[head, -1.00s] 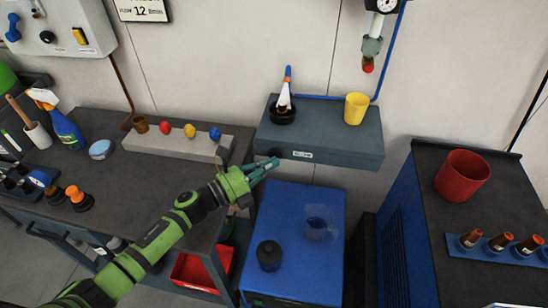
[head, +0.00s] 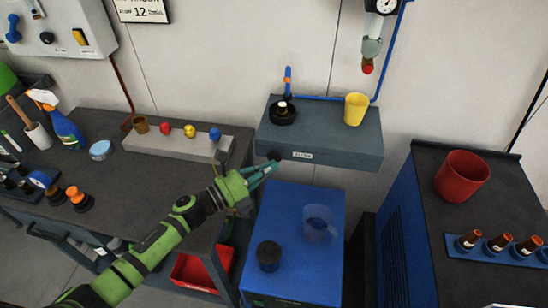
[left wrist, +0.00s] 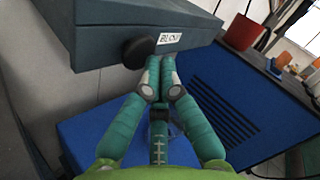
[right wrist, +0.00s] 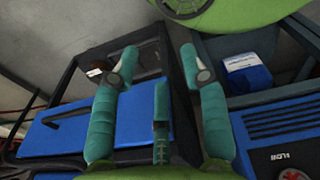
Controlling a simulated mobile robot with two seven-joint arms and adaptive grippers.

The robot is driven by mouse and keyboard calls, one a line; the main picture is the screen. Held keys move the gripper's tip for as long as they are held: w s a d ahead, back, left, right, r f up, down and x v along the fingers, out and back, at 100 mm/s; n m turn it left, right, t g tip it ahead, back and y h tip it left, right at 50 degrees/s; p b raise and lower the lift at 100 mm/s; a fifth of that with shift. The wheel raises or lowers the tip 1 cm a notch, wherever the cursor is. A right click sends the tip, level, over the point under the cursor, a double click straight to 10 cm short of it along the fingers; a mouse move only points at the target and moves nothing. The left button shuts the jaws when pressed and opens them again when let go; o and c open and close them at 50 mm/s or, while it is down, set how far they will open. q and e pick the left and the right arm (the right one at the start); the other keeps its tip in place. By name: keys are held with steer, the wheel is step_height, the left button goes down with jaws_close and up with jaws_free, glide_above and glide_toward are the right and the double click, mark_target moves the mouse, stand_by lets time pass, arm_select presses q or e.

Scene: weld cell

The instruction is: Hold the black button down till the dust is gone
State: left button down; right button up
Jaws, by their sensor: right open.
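The black button (head: 274,156) is on the front face of the grey shelf unit (head: 340,150), left of a BLOW label (head: 303,156). In the left wrist view the round black button (left wrist: 138,52) stands out from the face. My left gripper (head: 276,165) is shut and empty, its fingertips just below and right of the button, seemingly apart from it. On the shelf a small piece (head: 283,105) sits in a black dish (head: 284,117) under a blue nozzle (head: 288,76). Any dust on it is too small to tell. My right gripper (right wrist: 155,65) is open and empty.
A yellow cup (head: 356,109) stands on the shelf's right. Below is a blue cabinet (head: 290,215) with a clear cup (head: 318,225) and black knob-like object (head: 269,256). A grey bench (head: 110,185) lies left; a red bucket (head: 462,175) stands right.

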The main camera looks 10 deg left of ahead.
arm_select(q)
steer(key=shift+s, duration=0.45)
steer(key=shift+s, duration=0.1)
steer(key=shift+s+p, duration=0.7)
steer(key=shift+s, duration=1.7)
